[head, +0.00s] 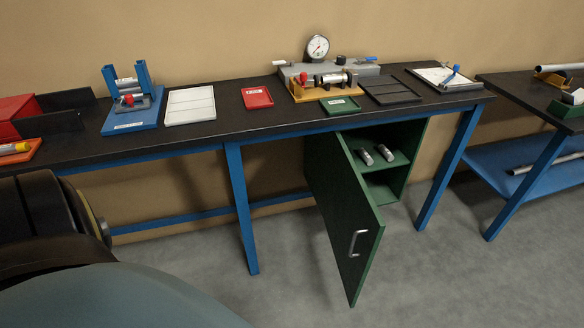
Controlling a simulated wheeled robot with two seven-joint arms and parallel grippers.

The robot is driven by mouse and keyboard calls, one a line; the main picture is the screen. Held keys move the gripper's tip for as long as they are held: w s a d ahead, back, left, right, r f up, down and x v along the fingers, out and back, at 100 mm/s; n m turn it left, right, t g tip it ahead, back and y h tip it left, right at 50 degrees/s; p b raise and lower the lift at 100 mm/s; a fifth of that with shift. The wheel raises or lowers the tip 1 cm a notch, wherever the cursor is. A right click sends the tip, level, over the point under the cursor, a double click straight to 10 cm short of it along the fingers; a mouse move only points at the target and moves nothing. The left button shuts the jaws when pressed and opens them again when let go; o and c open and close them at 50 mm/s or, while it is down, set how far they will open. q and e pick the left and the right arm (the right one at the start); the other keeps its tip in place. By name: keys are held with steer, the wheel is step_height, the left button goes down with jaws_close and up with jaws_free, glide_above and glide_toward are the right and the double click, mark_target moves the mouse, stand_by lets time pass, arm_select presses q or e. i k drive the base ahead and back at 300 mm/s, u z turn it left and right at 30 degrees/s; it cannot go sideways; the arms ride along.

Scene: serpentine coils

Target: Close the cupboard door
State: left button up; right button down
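The green cupboard (397,190) hangs under the right part of the dark workbench. Its green door (345,222) stands wide open, swung out toward me from its left side. A metal bar handle (357,243) is near the door's free edge. Two small metal cylinders (375,154) lie on the cupboard's inner shelf. Neither of my grippers shows in the head view. A large dark, rounded shape fills the lower left and looks like part of my own body.
The workbench (225,128) has blue legs (241,205) left of the door and right of the cupboard. Its top holds trays, a blue fixture (131,105) and a dial gauge (317,47). A second bench (535,100) stands right. The grey floor (440,285) before the door is clear.

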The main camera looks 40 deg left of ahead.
mark_target(355, 225)
steer(key=u, duration=0.9)
steer(key=i, duration=1)
steer(key=z, duration=1.25)
steer(key=k, duration=0.7)
steer(key=u, duration=1)
